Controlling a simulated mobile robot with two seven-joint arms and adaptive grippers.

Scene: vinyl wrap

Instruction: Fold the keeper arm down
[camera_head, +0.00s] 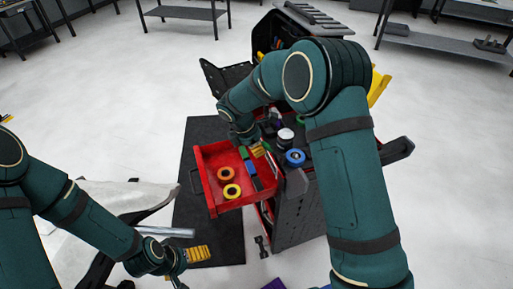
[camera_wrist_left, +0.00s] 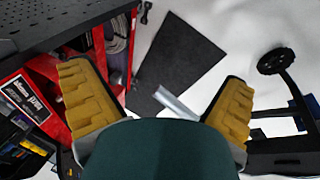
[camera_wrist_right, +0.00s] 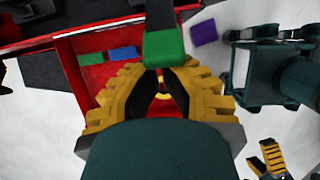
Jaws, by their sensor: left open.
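My left gripper (camera_head: 195,254) is at the lower left of the head view, beside a stand with a pale sheet (camera_head: 75,225). In the left wrist view its yellow fingers (camera_wrist_left: 160,95) are wide apart with nothing between them. A silver rod (camera_wrist_left: 177,103) shows between and beyond the fingers. A black wheel-ended arm (camera_wrist_left: 278,61) rises at the right; I cannot tell whether it is the keeper arm. My right gripper (camera_head: 259,149) is over the red drawer (camera_head: 207,181). A green block (camera_wrist_right: 163,48) is at its fingertips (camera_wrist_right: 163,72); whether it is gripped is unclear.
The open drawer holds orange (camera_head: 226,173) and yellow (camera_head: 232,191) rolls. A black tool cart (camera_head: 297,221) stands at the right, with a blue roll (camera_head: 295,157) on top. A dark mat (camera_head: 210,225) lies on the floor.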

